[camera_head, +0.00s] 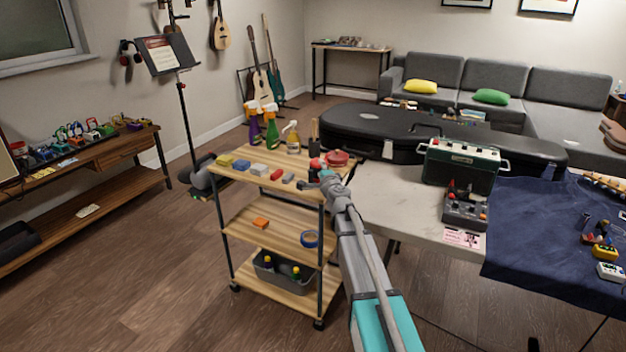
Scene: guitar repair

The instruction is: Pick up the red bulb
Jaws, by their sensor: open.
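A wooden three-tier cart (238,176) stands in the middle of the view. Several small red things lie on its top shelf, near its front and right edges. One is a small rounded red thing (315,163) that may be the red bulb, but it is too small to tell. My gripper (322,181) is open at the cart's front right corner, close to the rounded red thing. Its fingertips are small and partly unclear.
Spray bottles (272,128) stand at the back of the cart top. A pale table (400,200) with a black guitar case (350,135) and a green amplifier (461,165) is close on the right. Floor is free at the front left.

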